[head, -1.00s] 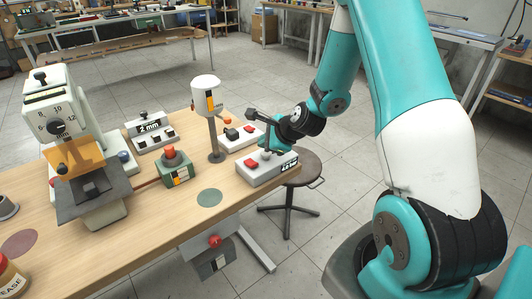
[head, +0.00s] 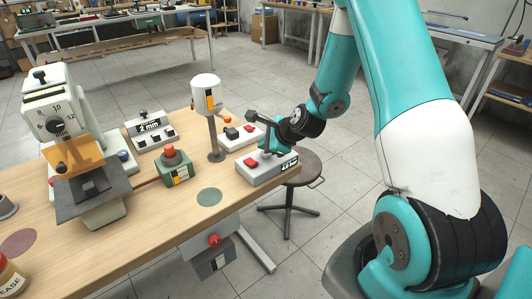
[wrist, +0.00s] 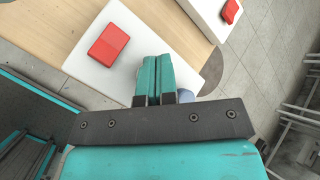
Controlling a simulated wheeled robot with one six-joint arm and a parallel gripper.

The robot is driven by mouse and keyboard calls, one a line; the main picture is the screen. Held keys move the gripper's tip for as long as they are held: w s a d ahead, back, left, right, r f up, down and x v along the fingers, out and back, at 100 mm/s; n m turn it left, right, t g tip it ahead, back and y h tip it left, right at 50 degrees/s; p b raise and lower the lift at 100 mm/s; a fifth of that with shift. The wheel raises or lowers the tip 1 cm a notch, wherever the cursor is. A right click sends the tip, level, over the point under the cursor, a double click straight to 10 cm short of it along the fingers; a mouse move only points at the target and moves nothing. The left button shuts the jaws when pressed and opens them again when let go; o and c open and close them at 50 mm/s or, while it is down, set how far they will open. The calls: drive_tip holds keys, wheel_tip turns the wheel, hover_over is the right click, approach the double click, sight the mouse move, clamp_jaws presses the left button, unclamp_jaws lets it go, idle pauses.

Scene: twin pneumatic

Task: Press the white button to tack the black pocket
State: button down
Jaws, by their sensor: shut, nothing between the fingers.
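My gripper (head: 267,154) is shut and empty, low over the near white button box (head: 277,174) at the table's right end. In the wrist view its teal fingers (wrist: 156,98) lie together over that box (wrist: 135,42). A red button (head: 251,162) is to the left of the fingers; it also shows in the wrist view (wrist: 108,44). No white button can be made out; the fingers hide part of the box. I cannot tell whether they touch it. The black pocket (head: 96,184) appears to lie on the dark plate (head: 72,207) of the dial machine (head: 52,98).
A second white box (head: 238,143) with a red button stands behind. A white-headed post (head: 215,135) and a green box with a red knob (head: 176,175) stand to the left. A stool (head: 307,172) is beyond the table edge. The tabletop around the green disc (head: 209,197) is clear.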

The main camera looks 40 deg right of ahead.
drive_tip(key=shift+f+b, duration=0.4)
drive_tip(key=shift+f, duration=0.3)
idle(0.8)
idle(0.3)
drive_tip(key=shift+r+p, duration=1.05)
drive_tip(key=shift+r, duration=0.1)
drive_tip(key=shift+r, duration=0.1)
wheel_tip(320, 180, up, 5)
drive_tip(key=p, duration=0.5)
